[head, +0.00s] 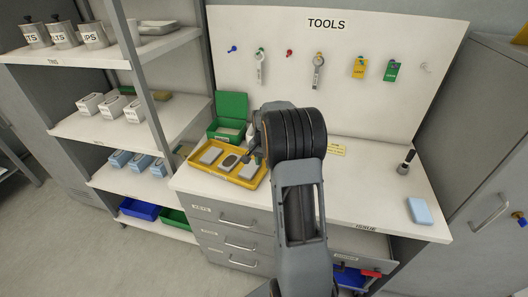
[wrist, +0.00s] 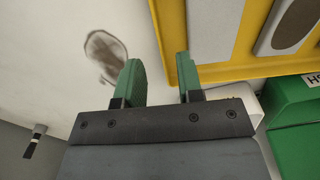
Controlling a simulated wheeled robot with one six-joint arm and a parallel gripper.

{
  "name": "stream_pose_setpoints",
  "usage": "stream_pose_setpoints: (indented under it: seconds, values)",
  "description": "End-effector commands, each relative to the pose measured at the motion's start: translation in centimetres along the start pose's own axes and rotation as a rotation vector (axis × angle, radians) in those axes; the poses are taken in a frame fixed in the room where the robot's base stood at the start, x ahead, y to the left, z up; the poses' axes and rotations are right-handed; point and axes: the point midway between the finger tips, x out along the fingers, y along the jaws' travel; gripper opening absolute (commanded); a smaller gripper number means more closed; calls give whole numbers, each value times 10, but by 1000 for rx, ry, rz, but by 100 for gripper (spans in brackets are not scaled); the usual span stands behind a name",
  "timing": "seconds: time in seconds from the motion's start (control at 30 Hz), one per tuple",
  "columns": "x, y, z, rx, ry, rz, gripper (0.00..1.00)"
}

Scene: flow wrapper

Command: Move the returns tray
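A yellow tray (head: 199,172) lies on the white worktop, left of centre in the head view. It holds a few flat pale pieces, one with a dark oval. No returns label is readable on it. In the wrist view its yellow rim (wrist: 172,30) runs down the upper right. My gripper (wrist: 158,75) has two green fingers, apart with nothing clearly held. The right finger overlaps the tray's edge in the picture and the left is over bare worktop; I cannot tell whether they straddle the wall. In the head view my arm hides part of the tray's right side.
A green open bin (head: 230,108) stands directly behind the tray. A shelf rack (head: 75,130) stands to the left.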

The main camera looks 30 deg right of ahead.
Motion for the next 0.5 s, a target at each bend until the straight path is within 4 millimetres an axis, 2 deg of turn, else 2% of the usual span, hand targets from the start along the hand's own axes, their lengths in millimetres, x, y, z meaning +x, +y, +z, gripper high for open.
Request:
stream_pose_setpoints:
  seconds: [0.2, 0.5]
  values:
    - [31, 0, 0, 0, -2, 2, 34]
    - [51, 0, 0, 0, -1, 1, 34]
